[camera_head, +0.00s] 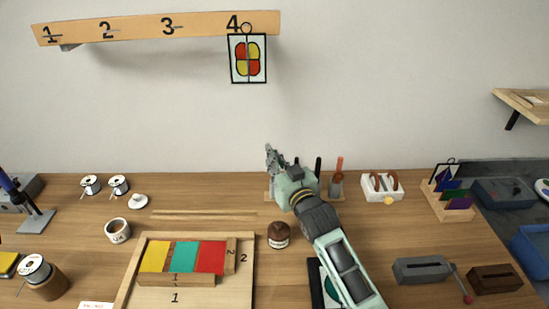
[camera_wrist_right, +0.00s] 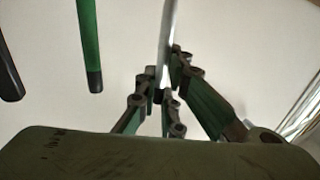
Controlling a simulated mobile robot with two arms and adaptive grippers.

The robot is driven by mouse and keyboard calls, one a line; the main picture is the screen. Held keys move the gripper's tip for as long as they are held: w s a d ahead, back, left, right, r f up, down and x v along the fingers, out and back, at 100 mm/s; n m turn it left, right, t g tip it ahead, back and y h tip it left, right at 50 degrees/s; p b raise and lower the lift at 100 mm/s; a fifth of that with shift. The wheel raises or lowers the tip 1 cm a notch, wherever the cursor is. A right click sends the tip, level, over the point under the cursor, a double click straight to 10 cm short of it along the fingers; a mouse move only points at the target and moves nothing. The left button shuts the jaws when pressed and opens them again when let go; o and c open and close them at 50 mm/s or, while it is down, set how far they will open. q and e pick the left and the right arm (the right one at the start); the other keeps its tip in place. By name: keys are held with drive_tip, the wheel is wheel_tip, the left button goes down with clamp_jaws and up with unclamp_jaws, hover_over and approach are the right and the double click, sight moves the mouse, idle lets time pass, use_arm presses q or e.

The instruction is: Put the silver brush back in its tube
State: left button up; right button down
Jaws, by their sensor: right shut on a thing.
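My right gripper (camera_head: 272,157) is over the back of the bench, in front of a tool rack, with its arm reaching in from the lower right. In the right wrist view the gripper (camera_wrist_right: 164,88) is shut on a slim silver shaft, likely the silver brush (camera_wrist_right: 168,35). The shaft runs up out of the picture, and its lower part is between the fingers. I cannot make out the brush in the head view. The tube is not clearly identifiable; my arm hides part of the rack. My left gripper is not in view.
Beside my gripper stand a dark tool (camera_head: 318,167) and an orange-handled tool (camera_head: 339,164). The right wrist view shows a green handle (camera_wrist_right: 88,45) nearby. A brown jar (camera_head: 279,235), wooden tray (camera_head: 240,290) and white holder (camera_head: 382,187) stand around.

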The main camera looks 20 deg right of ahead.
idle(0.8)
drive_tip(key=shift+f+b, duration=0.4)
drive_tip(key=shift+f, duration=0.8)
idle(0.3)
drive_tip(key=c, duration=1.8)
unclamp_jaws()
drive_tip(key=shift+o, duration=0.4)
drive_tip(key=o, duration=0.4)
drive_tip(key=shift+r, duration=0.1)
drive_tip(key=shift+r+p, duration=3.45)
